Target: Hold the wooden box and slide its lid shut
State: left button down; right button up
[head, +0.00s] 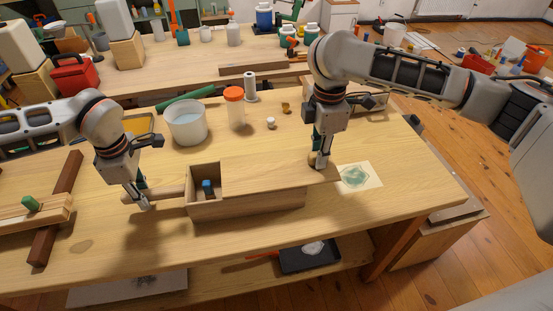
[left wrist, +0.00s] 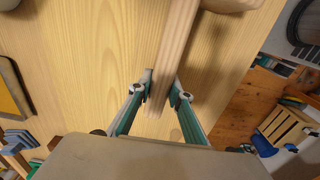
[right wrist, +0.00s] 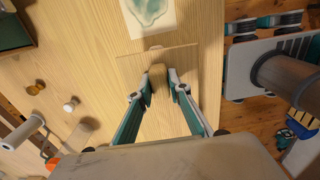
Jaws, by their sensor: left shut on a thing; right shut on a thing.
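The wooden box (head: 246,207) stands on the workbench with its left part open. A small dark blue thing (head: 207,187) shows inside the opening. The flat wooden lid (head: 265,171) covers the middle and right of the box and sticks out past its right end. My left gripper (head: 144,204) is shut on the handle (head: 168,193) at the box's left end; the handle also shows between its fingers in the left wrist view (left wrist: 178,62). My right gripper (head: 319,163) is shut on the lid's knob (right wrist: 158,76), near the lid's right end.
A white tub (head: 187,124), an orange-capped jar (head: 235,108) and a paper roll (head: 250,88) stand behind the box. A paper with a green print (head: 358,177) lies to the right of the lid. Wooden bars (head: 58,205) lie at the far left. The bench front right is clear.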

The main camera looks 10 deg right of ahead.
aim_at(284, 167)
jog(key=shift+a, duration=0.8)
jog(key=shift+w+a, duration=0.1)
jog(key=shift+a, duration=3.5)
jog(key=o, duration=0.9)
jog(key=shift+d, duration=0.1)
jog(key=shift+r, duration=3.5)
